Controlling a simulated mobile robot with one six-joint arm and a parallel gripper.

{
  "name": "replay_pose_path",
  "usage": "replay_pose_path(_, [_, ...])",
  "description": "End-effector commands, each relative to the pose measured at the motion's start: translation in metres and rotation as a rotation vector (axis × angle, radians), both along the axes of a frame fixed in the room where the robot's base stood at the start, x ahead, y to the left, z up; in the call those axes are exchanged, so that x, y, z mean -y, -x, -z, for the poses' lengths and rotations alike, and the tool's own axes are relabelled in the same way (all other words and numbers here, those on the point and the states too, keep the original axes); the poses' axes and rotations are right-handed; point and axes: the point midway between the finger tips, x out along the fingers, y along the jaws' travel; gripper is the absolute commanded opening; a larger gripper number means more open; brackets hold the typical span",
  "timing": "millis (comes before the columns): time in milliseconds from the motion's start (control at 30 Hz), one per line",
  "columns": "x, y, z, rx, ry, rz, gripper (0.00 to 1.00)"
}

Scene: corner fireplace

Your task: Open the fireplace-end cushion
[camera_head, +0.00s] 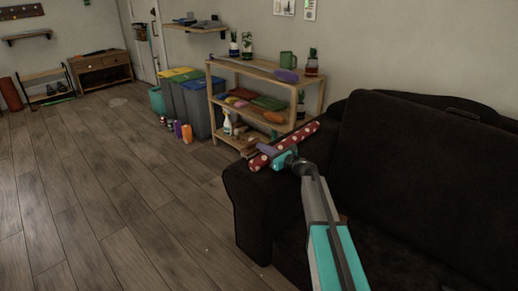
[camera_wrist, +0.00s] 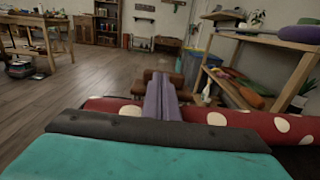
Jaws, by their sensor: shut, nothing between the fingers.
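A black sofa (camera_head: 400,160) fills the right of the head view, with its back cushion against the wall side and its near-left armrest (camera_head: 252,210). I cannot tell which part is the fireplace-end cushion, and no fireplace shows. My gripper (camera_head: 267,150) is above the armrest, apart from the seat as far as I can tell. In the wrist view its purple fingers (camera_wrist: 161,90) are together and empty. My arm hides some of the seat.
The wooden floor (camera_head: 110,200) to the left is clear.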

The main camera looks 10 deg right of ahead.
Motion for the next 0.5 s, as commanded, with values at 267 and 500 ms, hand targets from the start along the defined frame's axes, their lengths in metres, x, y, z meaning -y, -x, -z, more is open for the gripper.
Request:
replay_pose_path(267, [0.027,0.034,-0.001,0.001,-0.001,0.003,0.0])
replay_pose_path(500, [0.048,0.063,-0.001,0.001,-0.001,0.003,0.0])
